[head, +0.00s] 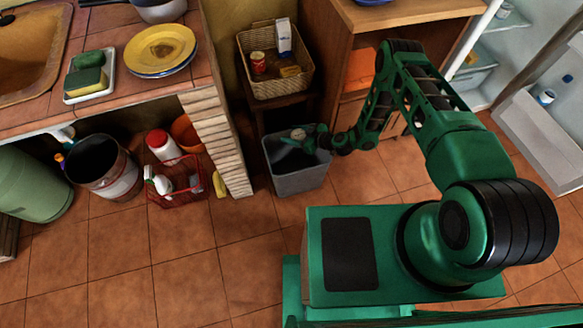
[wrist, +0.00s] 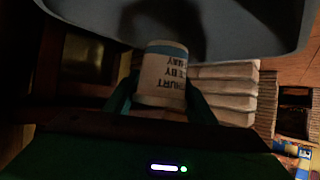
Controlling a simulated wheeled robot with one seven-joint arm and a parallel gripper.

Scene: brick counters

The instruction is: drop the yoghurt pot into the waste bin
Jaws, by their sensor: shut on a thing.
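The yoghurt pot (wrist: 163,78) is a pale pot with a blue band and dark lettering, seen in the wrist view between my two fingers. My gripper (head: 299,138) is shut on it. In the head view the pot (head: 298,133) is a small pale shape at the gripper's end, over the mouth of the waste bin. The waste bin (head: 298,180) is a grey open-topped bin on the tiled floor, below the wicker basket. Its grey-blue rim (wrist: 235,50) shows across the top of the wrist view. The bin's inside is dark, and its contents are hidden.
A wicker basket (head: 279,88) with a carton and a can stands on a shelf behind the bin. A brick pillar (head: 219,140) is left of it, a wooden cabinet (head: 345,60) right. A red crate (head: 178,196) and a metal bucket (head: 112,178) stand further left. The floor in front is clear.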

